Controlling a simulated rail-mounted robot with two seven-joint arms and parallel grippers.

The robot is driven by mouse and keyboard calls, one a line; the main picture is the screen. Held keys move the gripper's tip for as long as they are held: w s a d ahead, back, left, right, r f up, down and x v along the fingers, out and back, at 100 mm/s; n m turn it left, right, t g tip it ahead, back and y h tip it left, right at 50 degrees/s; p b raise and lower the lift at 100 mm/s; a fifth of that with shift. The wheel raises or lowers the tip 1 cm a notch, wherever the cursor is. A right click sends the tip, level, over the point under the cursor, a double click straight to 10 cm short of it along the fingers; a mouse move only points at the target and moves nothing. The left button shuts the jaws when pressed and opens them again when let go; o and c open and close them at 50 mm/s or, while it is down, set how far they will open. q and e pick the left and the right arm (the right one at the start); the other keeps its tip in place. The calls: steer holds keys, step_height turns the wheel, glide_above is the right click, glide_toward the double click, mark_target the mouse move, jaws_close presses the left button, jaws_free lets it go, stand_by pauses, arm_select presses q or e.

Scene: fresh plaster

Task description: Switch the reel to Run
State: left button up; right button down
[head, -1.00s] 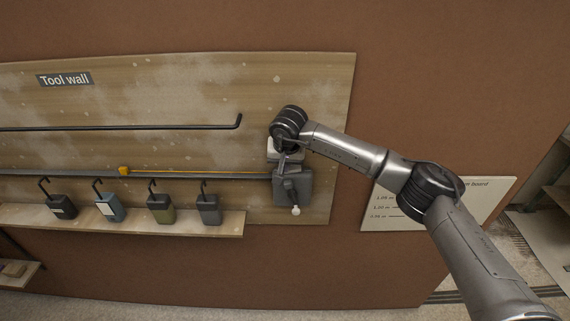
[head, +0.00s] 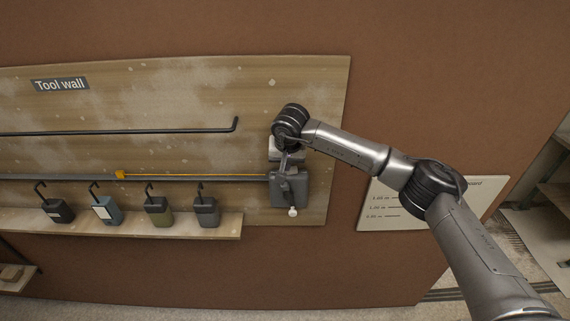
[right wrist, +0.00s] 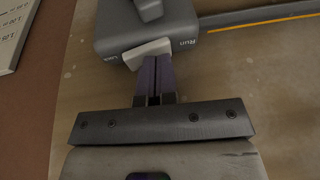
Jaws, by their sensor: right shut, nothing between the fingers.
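The reel is a dark grey box (head: 290,188) at the right end of the wall rail, with a white knob (head: 293,212) below. In the right wrist view the reel body (right wrist: 120,25) carries a pale switch paddle (right wrist: 148,53). The word Run stands at the paddle's right, and another small label, hard to read, at its left. My right gripper (right wrist: 157,60) is shut and empty, its fingertips at the paddle's lower edge; whether they touch it I cannot tell. In the head view my wrist partly covers the reel's top. My left gripper is out of view.
A thin yellow line runs along the rail (head: 60,178) from the reel to a yellow tag (head: 120,175). Several hooked containers stand on the shelf (head: 225,228) to the left. A white board (head: 375,205) hangs right of the tool wall, partly behind my arm.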

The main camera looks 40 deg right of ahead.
steer(key=r+p, duration=0.2)
steer(key=r, duration=0.1)
steer(key=shift+w+a+r, duration=0.15)
steer(key=shift+a+r, duration=0.05)
steer(key=shift+r, duration=0.05)
steer(key=shift+a+r+b, duration=0.55)
steer(key=shift+a+r, duration=0.2)
steer(key=shift+r, duration=0.75)
steer(key=shift+a+r+b, duration=0.55)
steer(key=shift+a+r, duration=0.15)
steer(key=shift+r, duration=0.75)
steer(key=shift+a+r+b, duration=0.55)
steer(key=shift+a+r, duration=0.2)
steer(key=shift+r, duration=0.75)
steer(key=shift+a, duration=0.1)
